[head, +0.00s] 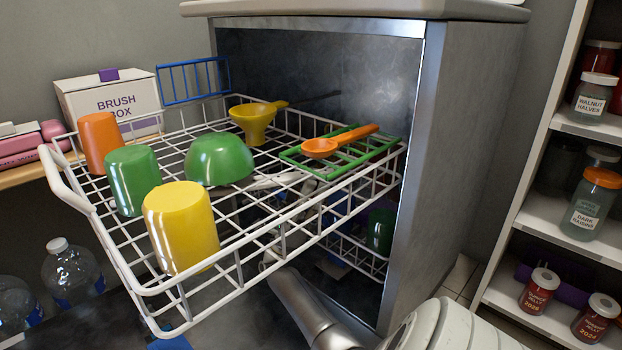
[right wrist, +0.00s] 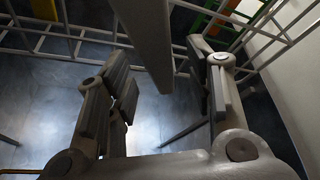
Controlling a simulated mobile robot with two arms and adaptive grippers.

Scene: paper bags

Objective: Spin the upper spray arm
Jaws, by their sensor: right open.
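The upper spray arm (right wrist: 152,45) is a long grey bar under the white upper rack (head: 240,262). In the right wrist view it comes down from the top, and its near end lies between my right gripper's fingers. My right gripper (right wrist: 165,82) is open, with one finger on each side of the bar and visible gaps; I cannot tell any light contact. In the head view, my right arm reaches up from the bottom to below the rack, whose wires partly hide the gripper and spray arm. My left gripper is not in view.
The pulled-out rack holds an orange cup (head: 100,142), green cup (head: 133,180), yellow cup (head: 180,228), green bowl (head: 218,160), yellow funnel (head: 252,120) and orange ladle (head: 320,148). The dishwasher side wall (head: 455,150) stands right of it. A shelf of jars (head: 590,205) is at far right.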

